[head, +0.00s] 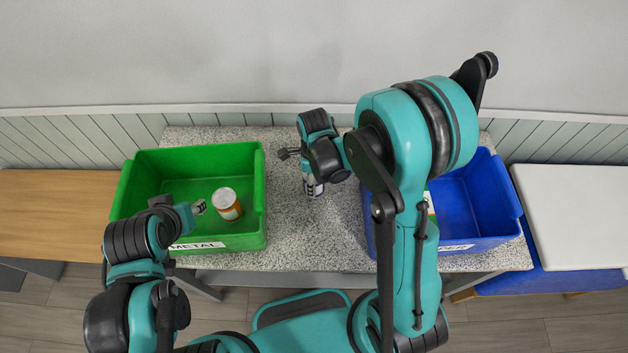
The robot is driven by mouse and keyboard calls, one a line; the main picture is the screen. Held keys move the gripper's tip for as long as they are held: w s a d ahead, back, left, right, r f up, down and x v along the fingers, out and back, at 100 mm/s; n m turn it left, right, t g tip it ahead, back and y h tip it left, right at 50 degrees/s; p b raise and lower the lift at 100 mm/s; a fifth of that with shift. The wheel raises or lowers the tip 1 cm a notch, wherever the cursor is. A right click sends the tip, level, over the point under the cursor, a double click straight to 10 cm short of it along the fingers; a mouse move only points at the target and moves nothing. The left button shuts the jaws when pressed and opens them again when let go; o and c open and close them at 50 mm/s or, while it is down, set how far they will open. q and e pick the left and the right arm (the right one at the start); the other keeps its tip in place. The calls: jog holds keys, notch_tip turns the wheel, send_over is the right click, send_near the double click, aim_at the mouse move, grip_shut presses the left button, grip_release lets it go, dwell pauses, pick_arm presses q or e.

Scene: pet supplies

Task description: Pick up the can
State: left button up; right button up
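A can (227,203) with a pale top and an orange and white label stands inside the green bin (258,235), toward its right side. My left gripper (199,207) is over the green bin, just left of this can; its small fingertips do not show clearly whether they are open or shut.
The green bin bears a METAL label. A blue bin (505,200) stands at the right, partly covered by my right arm, with a white and green item (430,204) partly visible at its left. The speckled table (290,240) is clear between the bins. A wall is behind.

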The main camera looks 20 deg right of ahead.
jog(key=shift+c, duration=0.3)
jog(key=shift+r, duration=0.5)
jog(key=r, duration=0.2)
jog(key=s+r+p, duration=0.1)
jog(key=r, duration=0.1)
jog(key=shift+s+d, duration=0.1)
jog(key=shift+d, duration=0.1)
jog(key=s+d+r+p, duration=0.25)
jog(key=s+r, duration=0.25)
jog(key=s, duration=0.4)
jog(key=w+a+r+p, duration=0.35)
jog(key=a+r, duration=0.35)
jog(key=a, duration=0.3)
jog(key=w+a+r+p, duration=0.1)
jog(key=w+a+r, duration=0.1)
jog(key=a, duration=0.8)
jog(key=w+a+r+p, duration=0.1)
jog(key=w+a, duration=0.3)
jog(key=a, duration=0.7)
jog(key=w+a+r, duration=0.3)
jog(key=a, duration=0.7)
jog(key=shift+a+r+p, duration=0.25)
jog(key=shift+a+p, duration=0.15)
jog(key=shift+s, duration=0.1)
